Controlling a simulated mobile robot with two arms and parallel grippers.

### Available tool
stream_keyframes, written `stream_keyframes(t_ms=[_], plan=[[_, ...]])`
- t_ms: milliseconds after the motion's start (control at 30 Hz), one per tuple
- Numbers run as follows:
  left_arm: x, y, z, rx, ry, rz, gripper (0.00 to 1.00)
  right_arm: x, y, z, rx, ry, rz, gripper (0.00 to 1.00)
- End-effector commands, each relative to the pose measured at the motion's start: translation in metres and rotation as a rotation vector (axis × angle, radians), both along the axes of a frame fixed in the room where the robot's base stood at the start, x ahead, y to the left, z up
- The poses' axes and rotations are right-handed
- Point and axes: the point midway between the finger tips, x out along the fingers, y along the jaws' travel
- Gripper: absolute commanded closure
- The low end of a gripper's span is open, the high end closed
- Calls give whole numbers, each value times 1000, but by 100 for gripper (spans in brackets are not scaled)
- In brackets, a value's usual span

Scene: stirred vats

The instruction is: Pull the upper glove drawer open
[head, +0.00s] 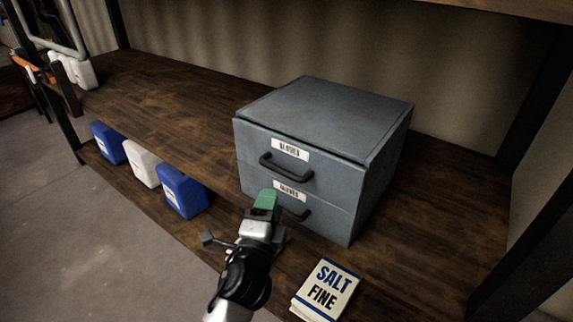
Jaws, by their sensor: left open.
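A blue-grey two-drawer cabinet (335,105) stands on the wooden shelf. Its upper drawer (335,180) looks shut, with a thin dark gap along its top edge. The upper drawer has a white label (290,149) and a dark bar handle (285,167). My right gripper is out of view.
A salt box (325,289) lies on the shelf at the front right. Blue (182,191) and white (143,163) containers stand along the front edge at left. A dark post (540,230) stands at right.

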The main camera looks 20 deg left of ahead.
Motion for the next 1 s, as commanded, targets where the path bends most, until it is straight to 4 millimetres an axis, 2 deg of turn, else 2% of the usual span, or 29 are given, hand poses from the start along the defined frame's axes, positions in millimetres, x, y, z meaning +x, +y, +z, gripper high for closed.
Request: stream_keyframes(t_ms=[167, 300, 500, 667, 900, 1000], plan=[[34, 2, 9, 0, -2, 1, 58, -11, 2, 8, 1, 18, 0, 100], [60, 3, 13, -2, -1, 0, 58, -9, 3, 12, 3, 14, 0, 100], [85, 4, 16, -2, 1, 0, 58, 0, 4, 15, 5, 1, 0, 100], [93, 5, 17, -3, 3, -1, 58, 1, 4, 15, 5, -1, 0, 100], [93, 5, 17, -4, 2, -1, 58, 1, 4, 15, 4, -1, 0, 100], [93, 5, 17, -4, 2, -1, 72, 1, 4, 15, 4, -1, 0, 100]])
